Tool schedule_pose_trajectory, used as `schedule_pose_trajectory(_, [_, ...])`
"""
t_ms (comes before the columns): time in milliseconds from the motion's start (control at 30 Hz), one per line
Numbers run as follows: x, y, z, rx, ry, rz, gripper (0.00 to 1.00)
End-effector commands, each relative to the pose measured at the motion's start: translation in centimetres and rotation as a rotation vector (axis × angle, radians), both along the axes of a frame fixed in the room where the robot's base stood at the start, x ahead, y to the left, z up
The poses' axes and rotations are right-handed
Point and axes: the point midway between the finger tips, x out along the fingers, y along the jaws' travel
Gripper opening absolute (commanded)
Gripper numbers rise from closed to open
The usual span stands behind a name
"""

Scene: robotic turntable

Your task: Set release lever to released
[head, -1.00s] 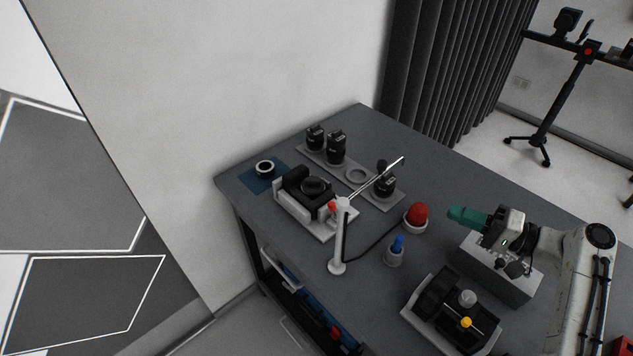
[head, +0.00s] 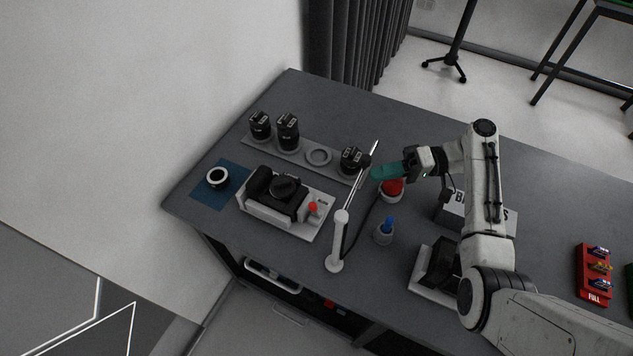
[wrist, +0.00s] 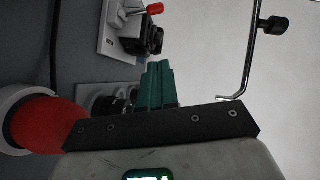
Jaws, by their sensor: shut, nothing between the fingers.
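The release lever has a red tip (head: 313,207) and stands at the right end of a white plate (head: 309,229). A black camera body (head: 285,190) sits beside it in a white cradle. In the wrist view the red lever tip (wrist: 154,8) shows at the top, on a thin metal rod. Which setting the lever is in I cannot tell. My gripper (head: 376,173) has teal fingers, shut and empty, raised to the right of the camera and apart from the lever. Its fingers also show in the wrist view (wrist: 158,74).
A lamp-like white post (head: 340,235) with a metal arm stands between my gripper and the lever. A red dome (head: 393,187) is below my gripper. A lens rail (head: 335,167) lies behind the camera. A blue-tipped bottle (head: 385,231) stands in front.

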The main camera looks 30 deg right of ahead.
Motion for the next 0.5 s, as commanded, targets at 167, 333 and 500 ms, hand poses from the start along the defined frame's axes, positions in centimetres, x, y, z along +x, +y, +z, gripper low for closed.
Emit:
schedule_pose_trajectory(167, [0.1,1.0,-0.2,-0.002,-0.001,0.006,0.0])
schedule_pose_trajectory(333, [1.0,3.7,-0.7,-0.001,0.0,0.008,0.0])
schedule_pose_trajectory(500, [2.1,6.8,-1.3,-0.001,0.0,0.007,0.0])
